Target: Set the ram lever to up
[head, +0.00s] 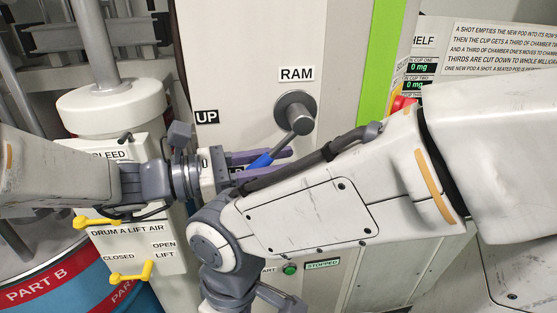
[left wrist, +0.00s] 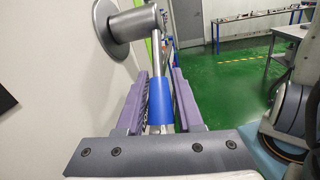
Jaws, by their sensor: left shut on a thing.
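The ram lever (head: 297,116) is a grey hub and rod on the pale panel below the RAM label. The rod slants down and left, and its blue grip (head: 258,162) points to the lower left. The UP label (head: 206,117) is to the left of the hub, above the grip's level. My left gripper (head: 262,156) has its purple fingers on either side of the blue grip and is shut on it. The left wrist view shows the blue grip (left wrist: 161,98) between the fingers, with the hub (left wrist: 120,28) beyond. My right gripper is out of view.
My right arm crosses the front of the panel just below the lever and hides part of the panel. Yellow valve handles (head: 97,222) are at the lower left, above a blue and red drum (head: 45,284). A green button (head: 290,269) is low on the panel.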

